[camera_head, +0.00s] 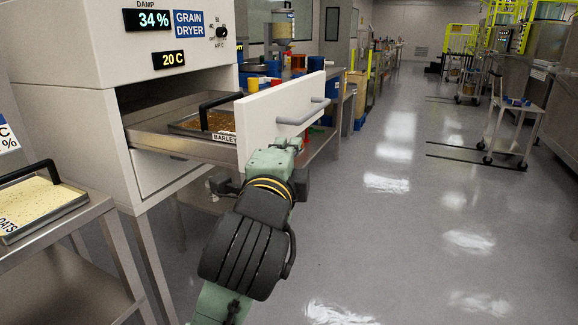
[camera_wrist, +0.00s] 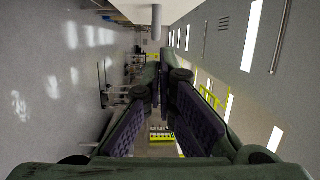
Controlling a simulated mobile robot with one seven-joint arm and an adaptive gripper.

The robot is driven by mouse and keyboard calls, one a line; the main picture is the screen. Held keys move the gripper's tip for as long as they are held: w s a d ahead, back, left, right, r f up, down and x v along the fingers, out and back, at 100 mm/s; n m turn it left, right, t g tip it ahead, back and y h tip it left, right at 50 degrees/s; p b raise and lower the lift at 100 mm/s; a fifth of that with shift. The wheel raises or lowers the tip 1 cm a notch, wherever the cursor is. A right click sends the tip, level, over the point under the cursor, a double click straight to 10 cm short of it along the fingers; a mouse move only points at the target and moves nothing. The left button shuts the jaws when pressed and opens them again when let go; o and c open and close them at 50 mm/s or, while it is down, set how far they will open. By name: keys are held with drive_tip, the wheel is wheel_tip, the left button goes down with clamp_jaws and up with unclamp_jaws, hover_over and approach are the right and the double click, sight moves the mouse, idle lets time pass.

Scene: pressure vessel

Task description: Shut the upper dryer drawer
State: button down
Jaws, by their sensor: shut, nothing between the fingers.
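The upper dryer drawer (camera_head: 268,108) stands pulled out of the grain dryer (camera_head: 75,45). Its white front has a grey bar handle (camera_head: 303,113). In the drawer lies a tray (camera_head: 186,126) of grain labelled BARLEY with a black handle. My gripper (camera_head: 291,143) is shut and empty at the lower part of the drawer front, below the handle. Whether it touches the front I cannot tell. In the wrist view my gripper's fingertips (camera_wrist: 166,56) come together, with the grey handle (camera_wrist: 156,22) just beyond them.
A metal table (camera_head: 60,232) at the left holds a tray of oats (camera_head: 38,203) with a black handle. The lower drawer (camera_head: 165,172) under the open one appears shut. A bench with coloured containers stands behind the drawer.

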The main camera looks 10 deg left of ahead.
drive_tip(key=f, duration=0.1)
drive_tip(key=p, duration=1.2)
approach(281, 135)
wheel_tip(281, 135, up, 3)
drive_tip(key=w+d, duration=0.2)
drive_tip(key=w, duration=0.1)
drive_tip(key=shift+a+m+g, duration=0.2)
drive_tip(key=shift+m+g, duration=0.1)
drive_tip(key=shift+m, duration=0.1)
